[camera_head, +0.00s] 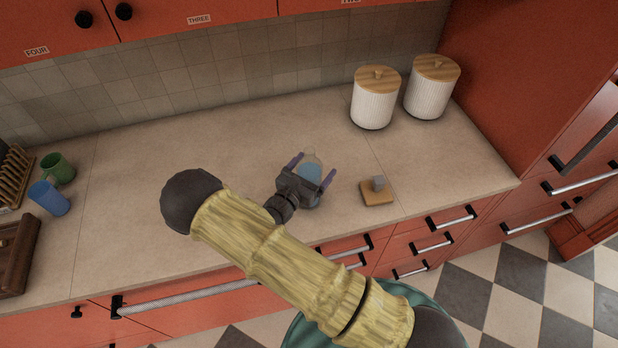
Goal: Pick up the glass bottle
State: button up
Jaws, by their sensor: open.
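A clear glass bottle (311,168) with something blue in its lower part stands on the beige counter. It shows between the two purple fingers of my gripper (313,171). My gripper is open, with one finger on each side of the bottle. The gripper's dark palm hides the near, lower part of the bottle. I cannot tell whether either finger touches it.
A small wooden block with a grey knob (377,190) lies right of my gripper. Two white canisters with wooden lids (375,100) stand at the back right. A blue cup (49,198) and a green cup (57,168) stand far left. The counter's middle left (130,175) is clear.

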dwell(0.5)
jog(key=c, duration=1.7)
